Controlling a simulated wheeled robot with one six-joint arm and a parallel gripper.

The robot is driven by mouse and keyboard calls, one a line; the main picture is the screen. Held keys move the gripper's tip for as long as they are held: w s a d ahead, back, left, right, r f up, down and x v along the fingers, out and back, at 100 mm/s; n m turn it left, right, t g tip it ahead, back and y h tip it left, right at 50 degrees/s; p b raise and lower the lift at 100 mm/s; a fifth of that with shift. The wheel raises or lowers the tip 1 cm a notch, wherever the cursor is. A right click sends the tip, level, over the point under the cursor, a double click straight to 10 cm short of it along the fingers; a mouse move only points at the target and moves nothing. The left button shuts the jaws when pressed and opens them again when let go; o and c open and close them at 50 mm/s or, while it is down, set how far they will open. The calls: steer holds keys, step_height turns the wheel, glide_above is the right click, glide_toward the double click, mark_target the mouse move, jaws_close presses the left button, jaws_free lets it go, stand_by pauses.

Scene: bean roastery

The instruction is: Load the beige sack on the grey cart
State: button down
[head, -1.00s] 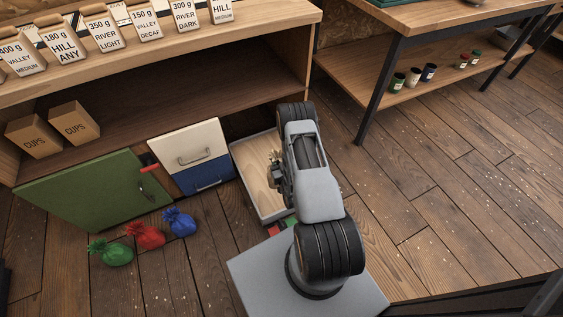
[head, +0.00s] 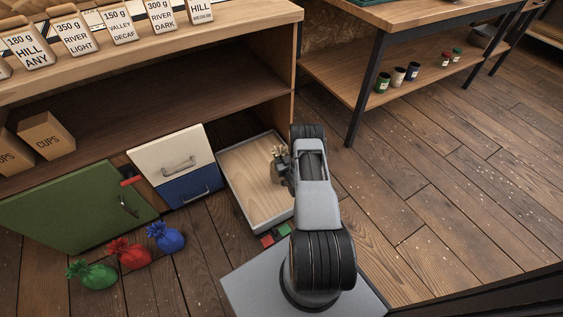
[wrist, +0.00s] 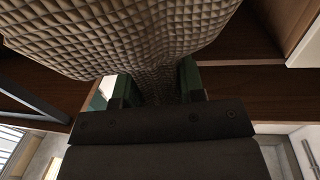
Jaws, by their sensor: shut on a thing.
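A beige sack with a quilted surface (wrist: 130,35) fills the upper part of the wrist view. My gripper (wrist: 157,88) is shut on its narrow gathered part, with a green jaw on each side. In the head view my gripper (head: 283,167) is small and partly hidden by my arm, above the right side of an open drawer. A small beige tuft of the sack (head: 278,150) shows there; the rest is hidden. I cannot make out a grey cart in either view.
The open drawer (head: 245,170) has a pale wooden bottom that looks empty. Green (head: 92,274), red (head: 130,252) and blue (head: 165,237) sacks lie on the floor below a green door (head: 75,205). A bench (head: 350,78) stands at upper right. The floor at right is clear.

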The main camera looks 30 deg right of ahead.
steer(key=shift+w+d+f+b, duration=0.2)
steer(key=shift+d+f+b, duration=0.1)
steer(key=shift+d+f, duration=0.1)
steer(key=shift+f+b, duration=0.5)
steer(key=shift+f, duration=0.9)
steer(key=shift+a+f, duration=0.1)
steer(key=c, duration=0.7)
jaws_free()
steer(key=shift+f, duration=0.15)
